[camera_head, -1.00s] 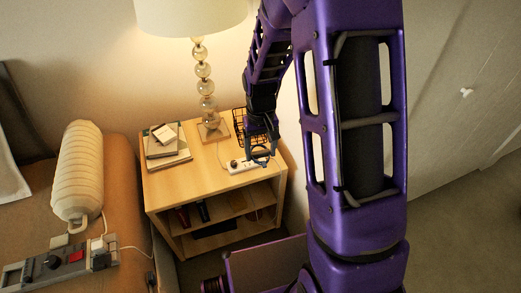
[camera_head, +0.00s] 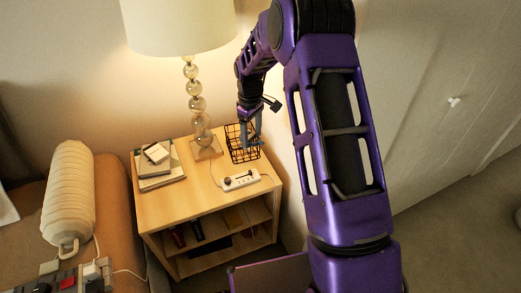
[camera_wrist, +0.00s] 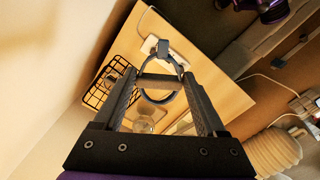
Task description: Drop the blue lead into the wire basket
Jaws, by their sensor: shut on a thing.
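The blue lead (camera_wrist: 163,47), a small loop with a thicker plug end, is held between the fingertips of my gripper (camera_wrist: 162,80). The lead (camera_head: 258,127) also shows in the head view, hanging below my gripper (camera_head: 251,115) above the back right of the bedside table. The black wire basket (camera_head: 237,153) stands on the table's back right corner, just behind and left of the lead in the picture. The basket (camera_wrist: 97,97) is left of my fingers in the wrist view. The lead looks to be outside the basket; its exact height above it is hard to tell.
A white power strip (camera_head: 241,180) lies on the bedside table (camera_head: 175,206) in front of the basket. A lamp (camera_head: 196,103) with glass balls stands left of the basket. Books (camera_head: 160,170) lie further left. A wall is close behind.

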